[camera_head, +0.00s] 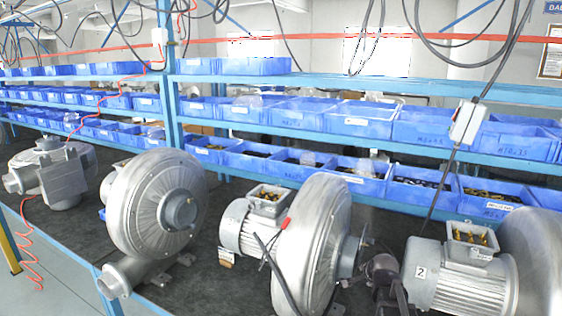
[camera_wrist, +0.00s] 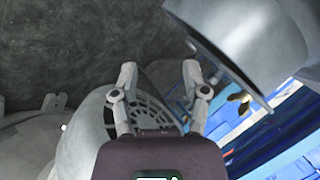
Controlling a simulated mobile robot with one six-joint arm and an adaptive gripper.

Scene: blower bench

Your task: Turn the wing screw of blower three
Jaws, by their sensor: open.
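Several silver blowers stand on the bench. The right motor (camera_head: 460,283) carries the label 2; I cannot read a 3 on any blower. The middle blower (camera_head: 312,245) has a round flange on its right side. I cannot make out a wing screw for certain in either view. My gripper (camera_wrist: 160,72) is open and empty in the wrist view, its fingers apart in front of a grey slotted grille (camera_wrist: 150,112). A grey rounded housing (camera_wrist: 235,40) is close by, right of the fingers. A dark part of my arm shows beside the right motor in the head view.
Blue bins (camera_head: 305,161) of small parts line the shelves behind the blowers. Another blower (camera_head: 158,205) stands left of the middle one. A hanging cable with a grey switch box (camera_head: 468,122) is near the right motor. Dark bench top (camera_head: 75,222) is bare between blowers.

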